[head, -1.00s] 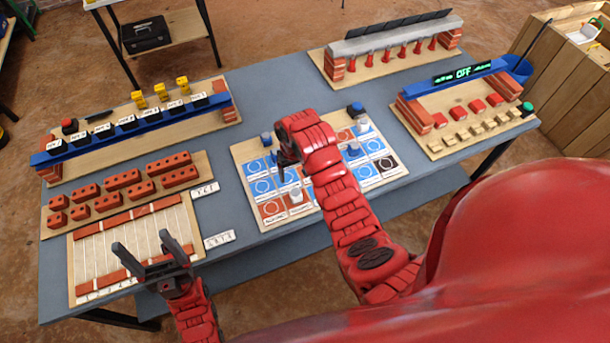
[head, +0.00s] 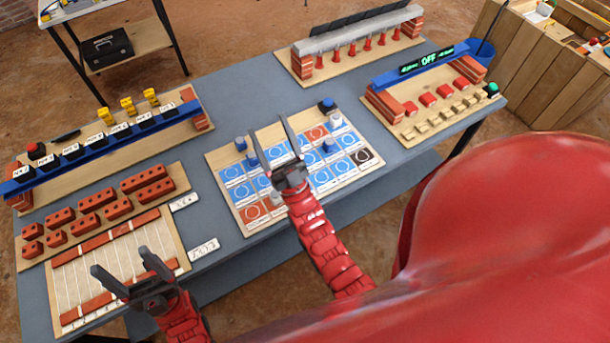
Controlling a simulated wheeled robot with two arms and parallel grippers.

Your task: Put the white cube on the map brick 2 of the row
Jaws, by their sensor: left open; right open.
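The map (head: 216,178) is a pale board of blue, red and dark picture tiles at the middle of the table. A small white piece (head: 336,121) stands at its upper right, and a pale piece (head: 276,198) stands near its lower left. I cannot tell which is the white cube. My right gripper (head: 270,126) is open over the map, fingers pointing to the far side, with nothing between them. It hides some tiles. My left gripper (head: 121,260) is open and empty over the striped board (head: 85,270) at the front left.
Blue pieces (head: 240,144) also stand on the map. Red bricks (head: 88,197) lie on a board at left, behind the striped one. A blue-beamed rack (head: 105,150) stands behind them. A wall model (head: 360,45) and an OFF display (head: 428,61) stand at right.

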